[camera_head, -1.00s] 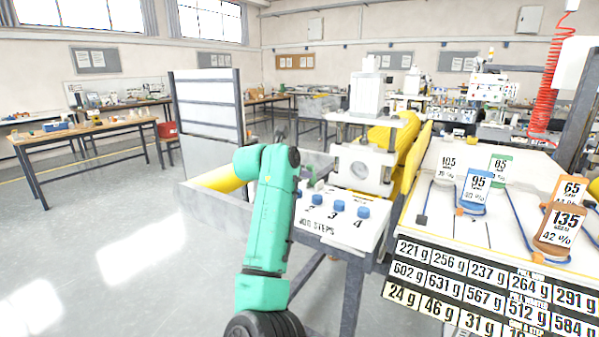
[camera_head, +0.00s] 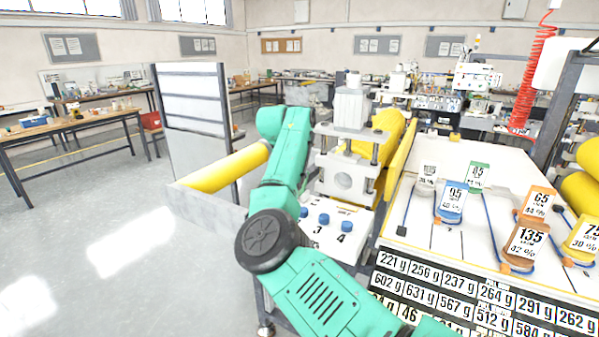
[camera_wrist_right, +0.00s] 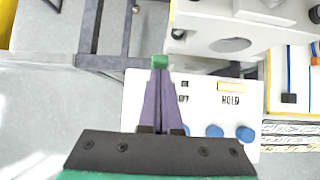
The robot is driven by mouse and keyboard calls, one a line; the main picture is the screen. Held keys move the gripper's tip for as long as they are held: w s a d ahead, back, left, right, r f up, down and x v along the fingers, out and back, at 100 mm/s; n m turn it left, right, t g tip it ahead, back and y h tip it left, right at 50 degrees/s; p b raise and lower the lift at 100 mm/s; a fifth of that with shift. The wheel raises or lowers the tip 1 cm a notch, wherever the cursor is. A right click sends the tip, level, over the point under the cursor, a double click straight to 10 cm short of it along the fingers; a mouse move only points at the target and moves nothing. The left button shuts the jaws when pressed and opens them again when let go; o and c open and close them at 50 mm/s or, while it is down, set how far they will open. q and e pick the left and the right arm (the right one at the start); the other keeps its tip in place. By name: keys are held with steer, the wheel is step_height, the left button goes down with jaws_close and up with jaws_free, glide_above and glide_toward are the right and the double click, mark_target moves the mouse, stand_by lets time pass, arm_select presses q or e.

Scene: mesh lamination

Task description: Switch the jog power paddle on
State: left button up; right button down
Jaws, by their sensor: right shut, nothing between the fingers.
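The white jog panel (camera_head: 353,222) is partly hidden behind my right arm in the head view; blue knobs (camera_head: 323,219) and the numbers 3 and 4 show on it. In the right wrist view the panel (camera_wrist_right: 135,100) carries a dark square (camera_wrist_right: 185,83) above a partly covered label, and a yellow plate (camera_wrist_right: 231,86) above HOLD. My right gripper (camera_wrist_right: 160,75) is shut over the panel's far left part, its purple fingers together. A small green block (camera_wrist_right: 160,61) shows at their tips; I cannot tell whether it is the paddle. My left gripper is out of view.
A laminating machine with a white block (camera_head: 343,178) and yellow roll (camera_head: 385,150) stands behind the panel. A yellow roller (camera_head: 228,167) lies to its left. The floor at left is clear.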

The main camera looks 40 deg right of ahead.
steer(key=shift+d, duration=0.25)
steer(key=shift+r, duration=0.1)
stand_by(0.4)
steer(key=shift+r, duration=0.15)
